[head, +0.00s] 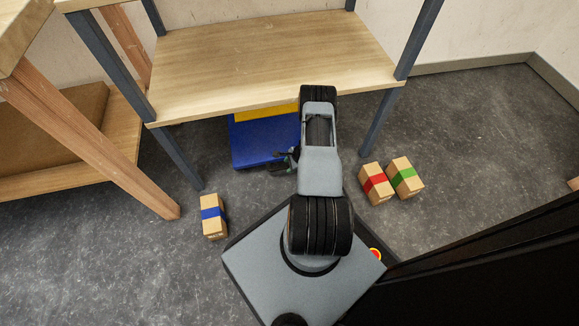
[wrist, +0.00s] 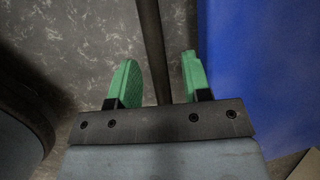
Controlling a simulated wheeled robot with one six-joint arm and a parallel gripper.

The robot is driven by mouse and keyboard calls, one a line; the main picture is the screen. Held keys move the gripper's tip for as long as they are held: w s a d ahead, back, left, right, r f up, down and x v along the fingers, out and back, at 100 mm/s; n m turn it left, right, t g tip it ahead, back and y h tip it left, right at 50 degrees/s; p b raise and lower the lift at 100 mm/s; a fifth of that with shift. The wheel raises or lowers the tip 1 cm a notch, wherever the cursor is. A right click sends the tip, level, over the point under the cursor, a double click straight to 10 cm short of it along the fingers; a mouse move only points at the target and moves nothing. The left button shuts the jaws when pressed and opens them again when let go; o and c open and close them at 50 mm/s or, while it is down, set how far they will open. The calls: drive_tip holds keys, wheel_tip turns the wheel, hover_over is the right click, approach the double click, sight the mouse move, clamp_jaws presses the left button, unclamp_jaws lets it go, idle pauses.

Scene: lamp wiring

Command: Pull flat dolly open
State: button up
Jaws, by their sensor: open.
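The flat dolly (head: 262,145) is a blue platform with a yellow part at its back, on the floor under the wooden table. My arm hides its right side in the head view. Its blue surface (wrist: 255,70) fills the right of the wrist view. My gripper (head: 284,161) is low at the dolly's front right edge. In the wrist view my gripper (wrist: 160,78) has its green fingers apart, with a dark bar (wrist: 151,45) running between them, alongside the blue platform. The bar looks like the dolly's handle; I cannot tell whether the fingers touch it.
The wooden table (head: 270,60) stands on dark legs either side of the dolly. A box with a blue band (head: 213,216) lies at left; boxes with red (head: 376,184) and green (head: 406,178) bands lie at right. A wooden shelf (head: 60,130) stands at far left.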

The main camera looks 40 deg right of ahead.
clamp_jaws()
idle(0.5)
